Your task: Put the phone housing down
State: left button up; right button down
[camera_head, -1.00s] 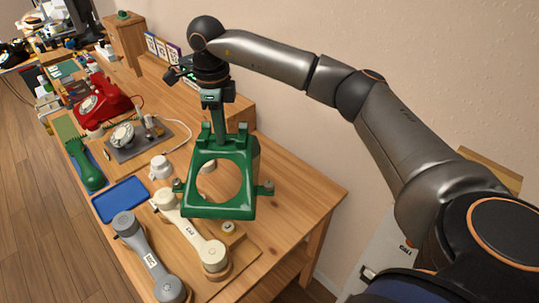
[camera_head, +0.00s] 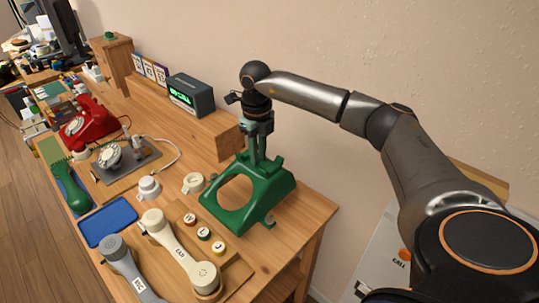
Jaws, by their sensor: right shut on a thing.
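The green phone housing (camera_head: 277,189) has a large round opening in its sloped front face. It is at the right end of the wooden workbench, low over the top or resting on it; I cannot tell which. My right gripper (camera_head: 258,158) is above its back edge, pointing down and shut on it. The fingertips are partly hidden by the housing. My left gripper is not in view.
A cream handset (camera_head: 178,250) and a grey handset (camera_head: 128,268) lie left of the housing. Several small round caps (camera_head: 204,233) and a blue tray (camera_head: 108,221) are nearby. A display box (camera_head: 191,96) stands behind. Bare wood lies right of the housing.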

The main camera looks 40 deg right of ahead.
aim_at(267, 162)
jog(key=d+f, duration=0.1)
jog(key=s+d+f, duration=0.1)
jog(key=shift+f, duration=0.35)
jog(key=f, duration=0.3)
jog(key=shift+s+d, duration=0.25)
jog(key=shift+d, duration=0.1)
jog(key=shift+f, duration=0.5)
jog(key=c, duration=0.8)
grip_release()
jog(key=shift+f, duration=0.1)
jog(key=shift+o, duration=0.2)
notch_tip(267, 162, up, 12)
jog(key=shift+r, duration=0.1)
